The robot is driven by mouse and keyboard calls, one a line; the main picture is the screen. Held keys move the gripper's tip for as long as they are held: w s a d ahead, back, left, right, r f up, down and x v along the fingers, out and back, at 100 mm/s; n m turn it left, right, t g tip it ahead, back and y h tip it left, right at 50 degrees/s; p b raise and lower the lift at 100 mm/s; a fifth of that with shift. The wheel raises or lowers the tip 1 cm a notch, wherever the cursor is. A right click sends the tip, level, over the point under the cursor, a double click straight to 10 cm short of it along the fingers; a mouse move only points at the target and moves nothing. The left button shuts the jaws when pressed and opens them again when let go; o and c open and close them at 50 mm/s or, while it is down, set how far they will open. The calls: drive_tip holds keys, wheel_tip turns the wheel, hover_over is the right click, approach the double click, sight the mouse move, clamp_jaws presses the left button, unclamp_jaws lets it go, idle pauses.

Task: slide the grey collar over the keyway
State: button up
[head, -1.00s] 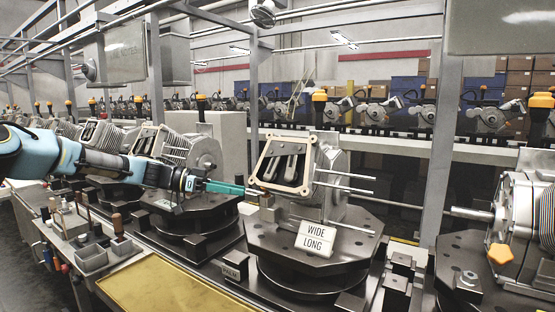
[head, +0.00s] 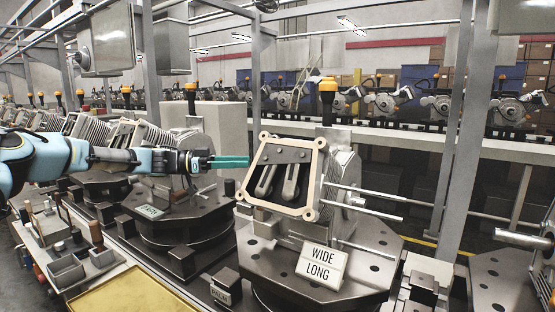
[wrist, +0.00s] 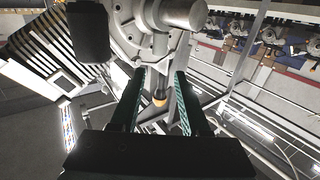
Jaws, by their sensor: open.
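My gripper (head: 246,161) reaches in from the left in the head view, its two teal-padded fingers pointing right toward the engine casing's gasket frame (head: 263,137). In the wrist view my gripper (wrist: 157,88) is open, with nothing held between its fingers. A grey shaft stub (wrist: 184,12) stands out of a round casing beyond the fingers, at the top of the wrist view. Another grey shaft (head: 522,238) shows at the right edge of the head view. I cannot make out a separate grey collar or a keyway in either view.
The casing sits on a dark fixture turntable (head: 265,227) with a "WIDE LONG" sign (head: 321,263). Long rods (head: 365,193) stick out to its right. A tool cart with grey bins (head: 66,270) and a yellow tray (head: 130,295) stand in front.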

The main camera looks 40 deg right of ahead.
drive_tip(key=p+x, duration=0.4)
drive_tip(key=x, duration=0.5)
drive_tip(key=shift+s+d+r, duration=0.15)
drive_tip(key=shift+s+d, duration=0.3)
drive_tip(key=shift+d, duration=0.05)
clamp_jaws()
idle(0.9)
